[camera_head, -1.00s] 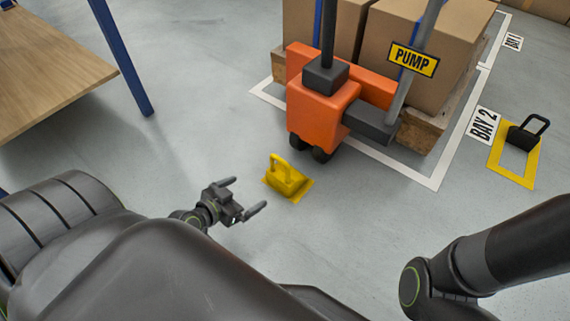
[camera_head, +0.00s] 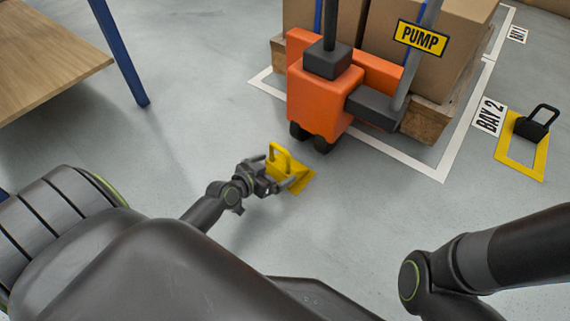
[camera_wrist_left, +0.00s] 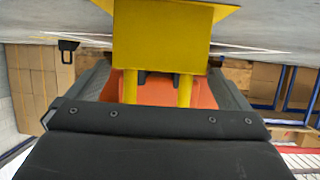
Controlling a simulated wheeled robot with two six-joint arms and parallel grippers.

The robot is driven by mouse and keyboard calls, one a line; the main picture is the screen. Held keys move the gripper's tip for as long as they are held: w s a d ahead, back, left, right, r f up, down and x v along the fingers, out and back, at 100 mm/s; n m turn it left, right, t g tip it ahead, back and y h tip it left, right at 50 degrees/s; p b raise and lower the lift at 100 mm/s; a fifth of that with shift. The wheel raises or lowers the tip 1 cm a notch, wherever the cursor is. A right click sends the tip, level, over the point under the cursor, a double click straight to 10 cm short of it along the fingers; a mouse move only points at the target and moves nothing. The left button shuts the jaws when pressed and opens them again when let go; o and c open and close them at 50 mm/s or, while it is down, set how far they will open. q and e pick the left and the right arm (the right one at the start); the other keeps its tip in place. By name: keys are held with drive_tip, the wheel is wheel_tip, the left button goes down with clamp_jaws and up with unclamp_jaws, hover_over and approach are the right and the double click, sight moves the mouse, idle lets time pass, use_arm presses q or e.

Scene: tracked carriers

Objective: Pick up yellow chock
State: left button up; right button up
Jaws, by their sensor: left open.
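The yellow chock (camera_head: 282,161) stands on a yellow floor patch (camera_head: 304,182) in front of the orange pallet truck, its handle facing up. My left gripper (camera_head: 281,171) is at the chock, with its fingers open on either side of it. In the left wrist view the chock (camera_wrist_left: 160,40) fills the upper middle, with its two handle posts reaching toward the gripper. I cannot tell whether the fingers touch it. My right gripper is out of view; only part of my right arm shows.
The orange pallet truck (camera_head: 322,100) with a PUMP sign (camera_head: 421,38) stands just behind the chock, under boxes (camera_head: 440,75). A black chock (camera_head: 532,128) sits at a yellow outline on the right. A wooden table (camera_head: 45,60) is at upper left. The floor between is clear.

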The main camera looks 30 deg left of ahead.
sight(284, 162)
use_arm(q)
drive_tip(key=b+x, duration=0.2)
drive_tip(key=x, duration=0.2)
drive_tip(key=shift+f+b, duration=0.25)
drive_tip(key=shift+b, duration=0.15)
drive_tip(key=shift+w+d+f, duration=0.1)
drive_tip(key=shift+w, duration=0.45)
drive_tip(key=shift+c, duration=0.4)
drive_tip(key=c, duration=1)
